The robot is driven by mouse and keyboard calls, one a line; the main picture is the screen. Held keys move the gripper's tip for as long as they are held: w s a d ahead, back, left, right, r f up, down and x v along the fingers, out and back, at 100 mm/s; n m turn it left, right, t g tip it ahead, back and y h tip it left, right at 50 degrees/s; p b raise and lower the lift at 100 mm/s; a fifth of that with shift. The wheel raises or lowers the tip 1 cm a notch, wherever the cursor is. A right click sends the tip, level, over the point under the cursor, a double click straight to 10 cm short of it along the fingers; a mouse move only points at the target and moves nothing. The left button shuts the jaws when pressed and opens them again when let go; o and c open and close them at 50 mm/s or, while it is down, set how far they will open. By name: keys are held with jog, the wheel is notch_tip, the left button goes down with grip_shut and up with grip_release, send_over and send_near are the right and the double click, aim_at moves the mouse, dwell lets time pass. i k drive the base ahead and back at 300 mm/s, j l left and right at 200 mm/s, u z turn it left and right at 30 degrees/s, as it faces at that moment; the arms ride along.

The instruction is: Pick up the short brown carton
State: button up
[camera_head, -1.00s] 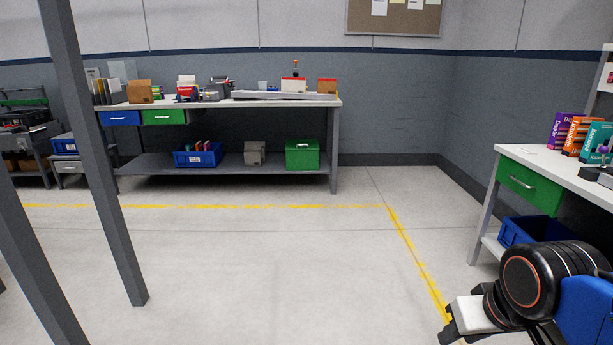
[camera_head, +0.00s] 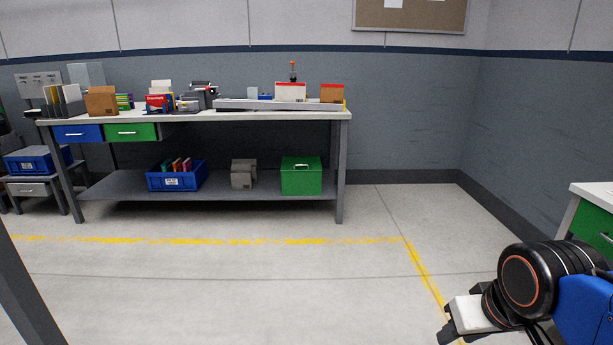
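Two brown boxes stand on the far workbench. One plain brown carton (camera_head: 102,101) is near the left end of the top. A smaller brown box with a red upper edge (camera_head: 332,93) is near the right end. I cannot tell for sure which is the short brown carton. My gripper (camera_head: 447,331) is at the lower right, far from the bench and near the camera. Its fingers are seen from the side and partly cut off, so its opening does not show. I see nothing held in it.
The far workbench (camera_head: 215,116) also carries books, a grey tray and small items. Its lower shelf holds a blue bin (camera_head: 176,177) and a green box (camera_head: 301,176). A grey post (camera_head: 28,290) stands at lower left, another bench (camera_head: 592,205) at right. The floor between is clear.

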aim_at(332, 95)
jog(key=i, duration=3.3)
